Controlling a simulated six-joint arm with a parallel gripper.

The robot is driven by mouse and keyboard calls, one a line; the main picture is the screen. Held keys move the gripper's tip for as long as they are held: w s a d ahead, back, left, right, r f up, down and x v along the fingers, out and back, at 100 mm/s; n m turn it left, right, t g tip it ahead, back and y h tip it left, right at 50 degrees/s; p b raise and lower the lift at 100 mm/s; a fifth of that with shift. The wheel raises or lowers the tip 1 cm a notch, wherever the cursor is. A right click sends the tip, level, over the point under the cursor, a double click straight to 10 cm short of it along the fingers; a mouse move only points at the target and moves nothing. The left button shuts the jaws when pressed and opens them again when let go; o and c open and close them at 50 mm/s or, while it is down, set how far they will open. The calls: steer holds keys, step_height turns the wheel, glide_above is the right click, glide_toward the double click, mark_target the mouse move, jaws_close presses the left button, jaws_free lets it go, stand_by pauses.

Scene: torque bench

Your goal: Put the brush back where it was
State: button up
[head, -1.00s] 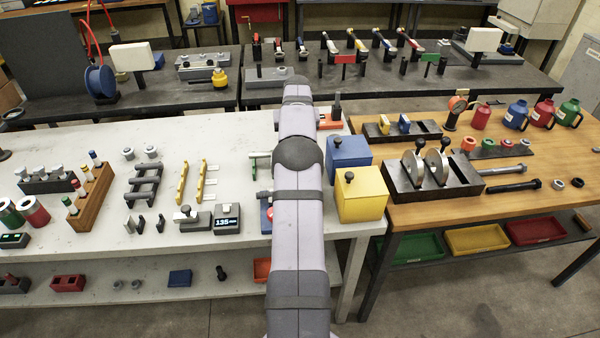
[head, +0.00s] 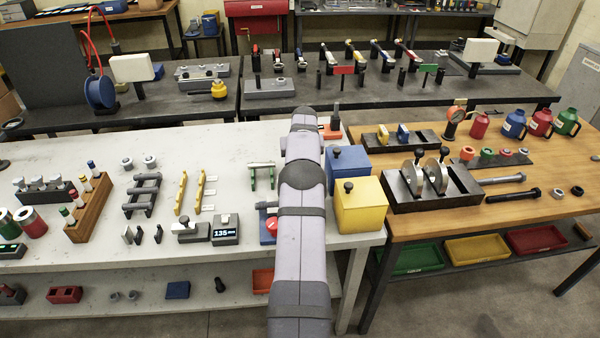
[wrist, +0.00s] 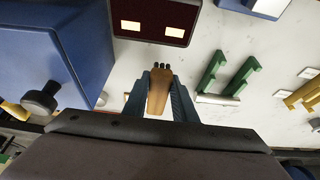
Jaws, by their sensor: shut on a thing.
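In the wrist view, my gripper (wrist: 159,76) has its two blue-grey fingers shut on the brush (wrist: 158,95). The brush shows a tan handle and dark tips that point away from the camera. In the head view my arm hides the gripper and brush. The rack also shows in the head view (head: 254,180), just left of my arm. I cannot tell whether the brush touches anything below.
A blue box with a black knob (wrist: 35,65) is close on the left in the wrist view. A dark display (wrist: 154,20) lies ahead. A yellow box (head: 360,207) stands right of my arm. Yellow racks (head: 190,192) stand further left. White bench surface is bare around the green rack.

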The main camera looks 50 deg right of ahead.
steer(key=shift+f+p, duration=0.75)
steer(key=shift+f, duration=1.25)
steer(key=shift+f, duration=0.1)
steer(key=shift+f+b, duration=0.15)
steer(key=shift+b, duration=0.15)
steer(key=o, duration=1)
steer(key=shift+r, duration=0.6)
steer(key=b+v, duration=0.3)
steer(key=v, duration=0.8)
